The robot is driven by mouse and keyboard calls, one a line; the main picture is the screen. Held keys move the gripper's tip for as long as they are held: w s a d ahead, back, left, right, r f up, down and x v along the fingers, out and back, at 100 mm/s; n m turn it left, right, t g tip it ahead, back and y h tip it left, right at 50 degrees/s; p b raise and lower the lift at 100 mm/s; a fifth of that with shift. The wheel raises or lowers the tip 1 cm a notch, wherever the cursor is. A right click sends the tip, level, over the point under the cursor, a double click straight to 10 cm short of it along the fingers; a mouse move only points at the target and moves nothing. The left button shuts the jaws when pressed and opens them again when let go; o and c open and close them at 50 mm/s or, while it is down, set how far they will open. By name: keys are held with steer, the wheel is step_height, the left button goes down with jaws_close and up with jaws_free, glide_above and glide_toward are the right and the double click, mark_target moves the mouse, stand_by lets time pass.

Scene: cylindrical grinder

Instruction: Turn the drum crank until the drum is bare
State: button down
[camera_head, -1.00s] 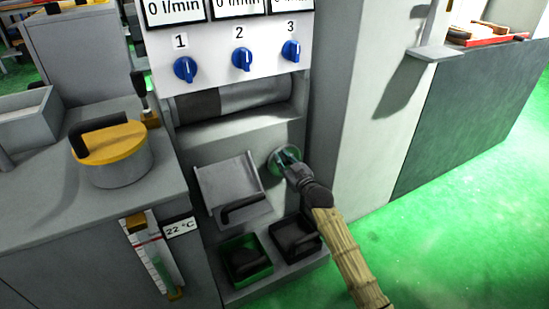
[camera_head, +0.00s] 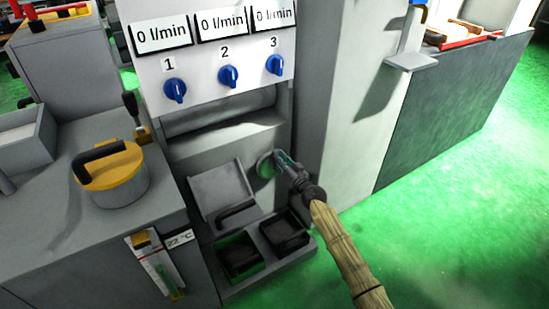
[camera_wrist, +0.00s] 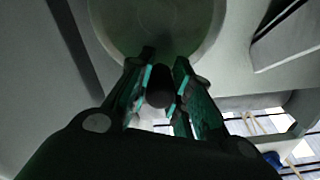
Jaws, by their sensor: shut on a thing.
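The drum (camera_head: 220,113) lies in a slot below the three blue knobs. Its visible face is an even grey, with no dark part that I can make out; its upper edge is in shadow. The crank's round disc (camera_head: 265,165) is on the machine front, below the drum and to the right. It fills the top of the wrist view (camera_wrist: 150,30). My gripper (camera_head: 281,160) is at the disc, shut on the crank's dark handle (camera_wrist: 160,88), which shows between the fingertips. The fingers hide part of the disc in the head view.
A green-lined bin (camera_head: 238,258) and a dark bin (camera_head: 285,232) sit below. A yellow-lidded pot (camera_head: 112,170) is on the left bench. Green floor at the right is free.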

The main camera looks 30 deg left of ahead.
steer(key=shift+w+d+r+m, duration=0.3)
steer(key=shift+w+r+m, duration=0.05)
steer(key=shift+w+m, duration=0.15)
steer(key=c, duration=1.4)
jaws_free()
steer(key=shift+d, duration=0.2)
steer(key=shift+o, duration=0.7)
steer(key=shift+s+a+f, duration=0.1)
steer(key=shift+a+f, duration=0.1)
steer(key=shift+d, duration=0.15)
steer(key=shift+s+d+f, duration=0.1)
steer(key=shift+s+d, duration=0.2)
steer(key=shift+d, duration=0.2)
steer(key=v, duration=1)
steer(key=shift+s+d, duration=0.2)
steer(key=shift+s, duration=0.05)
